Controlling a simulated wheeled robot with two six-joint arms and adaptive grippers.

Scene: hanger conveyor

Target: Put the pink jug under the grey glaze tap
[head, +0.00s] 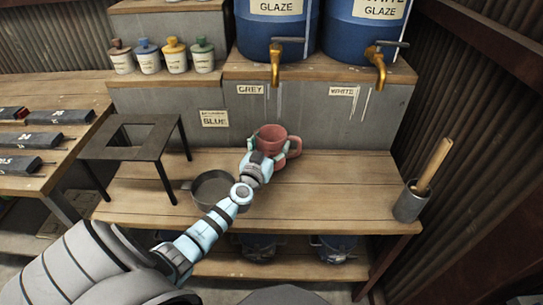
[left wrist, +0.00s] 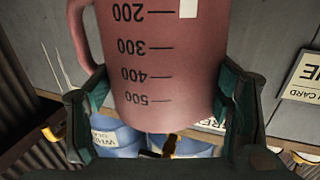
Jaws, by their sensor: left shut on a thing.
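The pink jug (head: 271,134) is upright in the head view, in front of the grey panel and below the grey glaze tap (head: 275,68) in the picture. My left gripper (head: 267,153) is shut on the jug's body, with the handle out to the right. I cannot tell whether the jug touches the bench. In the left wrist view the jug (left wrist: 160,50) shows upside-down volume marks between the two fingers of the gripper (left wrist: 168,95). The grey glaze tap is brass, on the left blue barrel (head: 272,30). My right gripper is not in view.
The white glaze tap (head: 377,70) hangs to the right. A dark pan (head: 205,187) sits on the wooden bench (head: 330,190) near my left arm. A black stand (head: 130,140) is at left, a grey pot with a wooden tool (head: 410,204) at right. The bench's right middle is clear.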

